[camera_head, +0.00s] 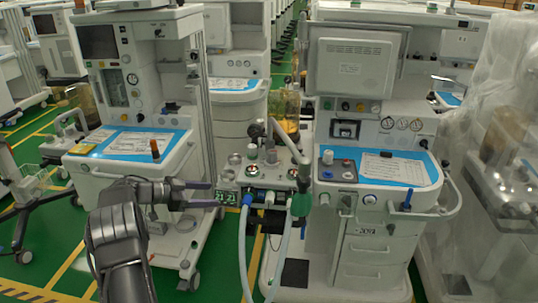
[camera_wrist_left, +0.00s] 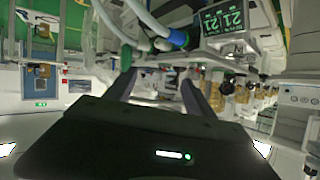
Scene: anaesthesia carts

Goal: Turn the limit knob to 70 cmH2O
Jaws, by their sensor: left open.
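My left gripper (camera_head: 212,194) reaches in from the left, with its two dark fingers apart and nothing between them. Its fingertips are just left of the breathing block (camera_head: 228,184) on the middle cart, near the small green-digit display (camera_head: 227,197). Several knobs and ports stand on this block, including a pale knob (camera_head: 252,151) on top. Which one is the limit knob, and its setting, I cannot tell. In the left wrist view the open fingers (camera_wrist_left: 160,90) point toward the block, and the display (camera_wrist_left: 224,18) is at the top. My right gripper is not in view.
Two pale hoses (camera_head: 243,250) hang from the block's front. A green part (camera_head: 301,204) sits at its right. The right cart's blue worktop (camera_head: 392,170) and the left cart (camera_head: 125,185) flank the block. Plastic sheeting (camera_head: 500,130) covers a cart at far right.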

